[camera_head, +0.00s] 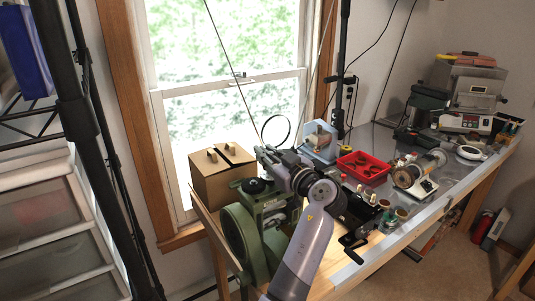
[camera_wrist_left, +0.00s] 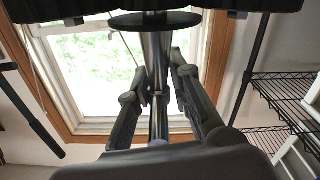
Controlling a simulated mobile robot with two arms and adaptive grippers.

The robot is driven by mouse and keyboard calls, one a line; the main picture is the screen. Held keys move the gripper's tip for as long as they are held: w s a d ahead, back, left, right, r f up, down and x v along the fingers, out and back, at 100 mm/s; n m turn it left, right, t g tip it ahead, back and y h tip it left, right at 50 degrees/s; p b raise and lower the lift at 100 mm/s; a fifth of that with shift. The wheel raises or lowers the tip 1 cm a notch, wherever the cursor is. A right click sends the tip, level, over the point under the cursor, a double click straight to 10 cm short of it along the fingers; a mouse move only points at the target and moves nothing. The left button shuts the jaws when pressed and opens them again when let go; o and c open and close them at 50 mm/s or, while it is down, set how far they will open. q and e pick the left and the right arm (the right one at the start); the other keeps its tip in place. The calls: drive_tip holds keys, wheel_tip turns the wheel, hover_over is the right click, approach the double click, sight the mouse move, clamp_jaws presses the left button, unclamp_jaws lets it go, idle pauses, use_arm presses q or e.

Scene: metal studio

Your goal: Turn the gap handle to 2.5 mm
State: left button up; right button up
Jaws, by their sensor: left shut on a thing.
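The green rolling mill (camera_head: 268,205) stands at the near left end of the bench, with a large green wheel (camera_head: 238,236) on its side and a black round knob (camera_head: 253,185) on top. My left gripper (camera_head: 268,157) is over the mill's top, its arm rising from the bottom. In the left wrist view my left gripper's fingers (camera_wrist_left: 157,92) are on both sides of a bare metal rod, which I take as the gap handle (camera_wrist_left: 155,48). A black disc (camera_wrist_left: 155,20) crosses the rod above. The gap scale cannot be read. My right gripper does not show.
A cardboard box (camera_head: 222,178) stands behind the mill at the left. A red tray (camera_head: 363,167), a light blue machine (camera_head: 320,142) and a small lathe-like tool (camera_head: 415,175) are on the bench to the right. A black crank (camera_head: 353,252) sticks out at the front edge.

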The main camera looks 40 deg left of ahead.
use_arm(q)
clamp_jaws()
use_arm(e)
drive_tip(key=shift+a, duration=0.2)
